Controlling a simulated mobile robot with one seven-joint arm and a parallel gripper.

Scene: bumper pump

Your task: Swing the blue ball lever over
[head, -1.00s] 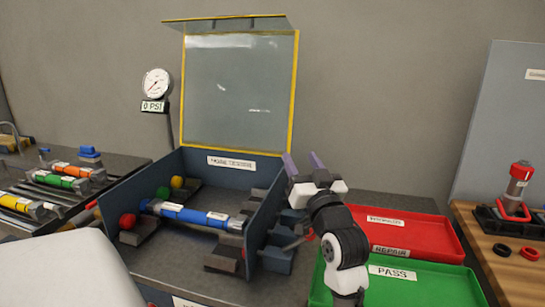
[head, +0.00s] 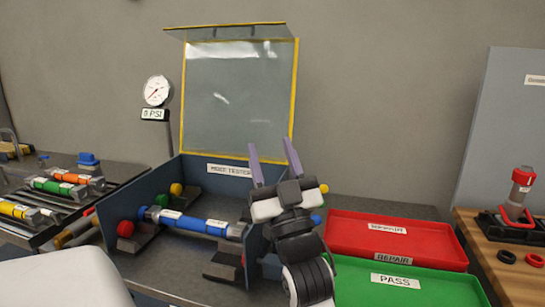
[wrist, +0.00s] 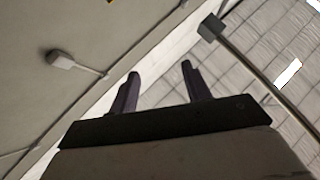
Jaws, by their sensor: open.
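The blue ball (head: 142,212) shows at the left end of the blue cylinder (head: 185,221), in a row with a red ball (head: 125,229), a green ball (head: 163,198) and a yellow ball (head: 176,189). The lever's shaft is not clear. The cylinder lies in the open tester box (head: 232,183). My gripper (head: 271,146) is open and empty, its fingers pointing up, and it appears in front of the box's right side, well right of the blue ball. In the wrist view, my gripper (wrist: 160,80) shows two parted fingers against wall and ceiling only.
The tester's clear yellow-edged lid (head: 238,95) stands open at the back. A gauge (head: 156,90) reading near zero stands left. A red tray (head: 425,238) and a green tray (head: 440,287) lie right. Several cylinders on a rack (head: 40,226) lie at far left.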

